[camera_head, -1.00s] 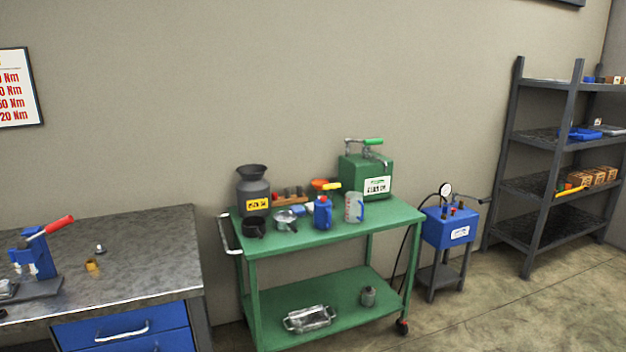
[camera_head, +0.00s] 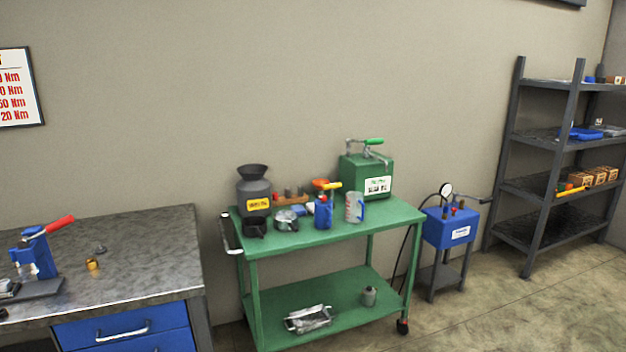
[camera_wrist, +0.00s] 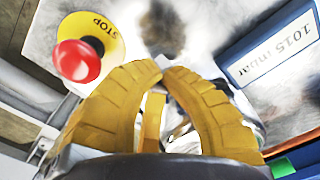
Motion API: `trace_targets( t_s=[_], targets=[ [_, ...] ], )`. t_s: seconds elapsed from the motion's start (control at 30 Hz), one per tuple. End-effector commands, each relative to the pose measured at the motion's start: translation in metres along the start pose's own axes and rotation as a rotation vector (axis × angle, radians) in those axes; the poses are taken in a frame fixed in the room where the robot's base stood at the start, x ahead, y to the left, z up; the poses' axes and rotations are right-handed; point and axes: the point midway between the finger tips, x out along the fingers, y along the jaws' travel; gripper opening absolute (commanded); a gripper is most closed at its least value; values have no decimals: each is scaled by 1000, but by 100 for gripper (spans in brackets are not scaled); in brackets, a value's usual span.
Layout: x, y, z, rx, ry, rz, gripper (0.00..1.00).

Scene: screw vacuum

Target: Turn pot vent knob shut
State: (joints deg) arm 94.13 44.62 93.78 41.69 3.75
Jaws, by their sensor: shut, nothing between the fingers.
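My gripper (camera_wrist: 163,72) shows in the wrist view, with its two curved yellow fingers closed together at the tips and nothing gripped. I cannot pick out the pot vent knob for certain in either view. Between and behind the fingers a yellow strip (camera_wrist: 152,122) and some shiny metal (camera_wrist: 182,128) show, but I cannot tell what they are. Beyond the fingertips is a pale, worn surface with a dark blurred patch (camera_wrist: 162,28). My gripper is not visible in the head view.
A red stop button (camera_wrist: 77,61) on a yellow disc lies left of the fingers. A blue-framed display (camera_wrist: 268,45) reading 1015 mbar is at right. The head view shows a green cart (camera_head: 330,232), a blue gauge box (camera_head: 450,230), a workbench (camera_head: 140,235) and shelving (camera_head: 545,190).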

Motion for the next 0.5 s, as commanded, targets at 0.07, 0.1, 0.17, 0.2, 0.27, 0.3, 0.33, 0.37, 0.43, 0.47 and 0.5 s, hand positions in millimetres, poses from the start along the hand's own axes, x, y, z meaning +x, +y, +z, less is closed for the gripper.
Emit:
trace_targets(
  t_s=[0.07, 0.1, 0.17, 0.2, 0.27, 0.3, 0.33, 0.37, 0.43, 0.47, 0.5],
  targets=[
    [3, 1, 0, 1, 1, 0, 0],
    [3, 2, 0, 1, 1, 0, 0],
    [3, 2, 0, 1, 2, 0, 0],
    [3, 3, 0, 1, 2, 0, 0],
    [3, 4, 0, 2, 2, 0, 0],
    [3, 5, 0, 2, 1, 0, 0],
    [3, 6, 0, 2, 1, 0, 0],
    [3, 6, 0, 3, 1, 0, 0],
    [3, 7, 0, 3, 1, 0, 0],
    [3, 8, 0, 4, 0, 0, 0],
    [3, 9, 0, 4, 0, 0, 0]
  ],
)
